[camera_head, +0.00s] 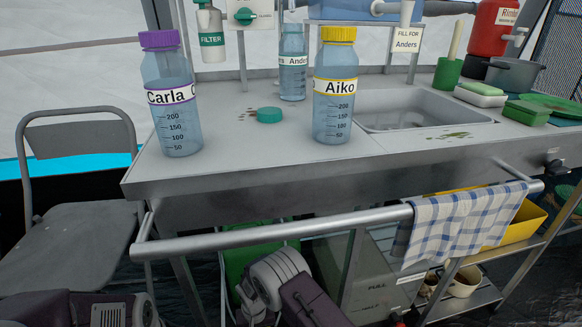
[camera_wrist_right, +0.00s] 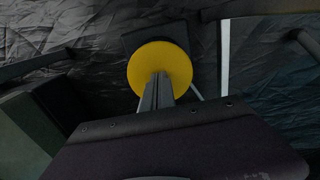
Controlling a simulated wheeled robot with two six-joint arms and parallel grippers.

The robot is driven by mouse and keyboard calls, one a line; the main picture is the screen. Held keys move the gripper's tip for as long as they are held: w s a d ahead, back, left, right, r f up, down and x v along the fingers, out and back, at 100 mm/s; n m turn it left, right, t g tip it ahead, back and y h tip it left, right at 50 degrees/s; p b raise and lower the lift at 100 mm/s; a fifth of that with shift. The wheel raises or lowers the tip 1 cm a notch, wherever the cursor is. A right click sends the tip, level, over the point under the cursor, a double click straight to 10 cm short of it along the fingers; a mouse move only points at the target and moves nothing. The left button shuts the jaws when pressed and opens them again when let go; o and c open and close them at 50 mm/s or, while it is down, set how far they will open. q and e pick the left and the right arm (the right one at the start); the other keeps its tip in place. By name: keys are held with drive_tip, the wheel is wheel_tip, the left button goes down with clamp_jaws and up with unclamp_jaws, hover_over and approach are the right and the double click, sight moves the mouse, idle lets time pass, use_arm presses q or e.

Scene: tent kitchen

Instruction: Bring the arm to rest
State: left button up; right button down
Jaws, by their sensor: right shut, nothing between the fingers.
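My right gripper (camera_wrist_right: 160,76) shows in the right wrist view, its two narrow fingers together with nothing between them. The fingertips overlap a round yellow disc (camera_wrist_right: 171,55) beyond them; I cannot tell how far off it is. In the head view, links of my right arm show low in the middle, below the counter's front rail, and its fingers cannot be made out. Links of my left arm show at the bottom left edge, and the left gripper is out of the picture.
The steel counter (camera_head: 235,165) carries the Carla bottle (camera_head: 172,120), Aiko bottle (camera_head: 333,115), Anders bottle (camera_head: 292,80) and a loose green cap (camera_head: 269,115). A front rail (camera_head: 270,232) holds a checked towel (camera_head: 460,225). A chair (camera_head: 75,215) stands left.

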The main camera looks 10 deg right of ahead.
drive_tip(key=shift+r+p, duration=0.55)
drive_tip(key=shift+r, duration=0.4)
wheel_tip(320, 180, up, 6)
drive_tip(key=p, duration=0.5)
drive_tip(key=shift+s, duration=0.1)
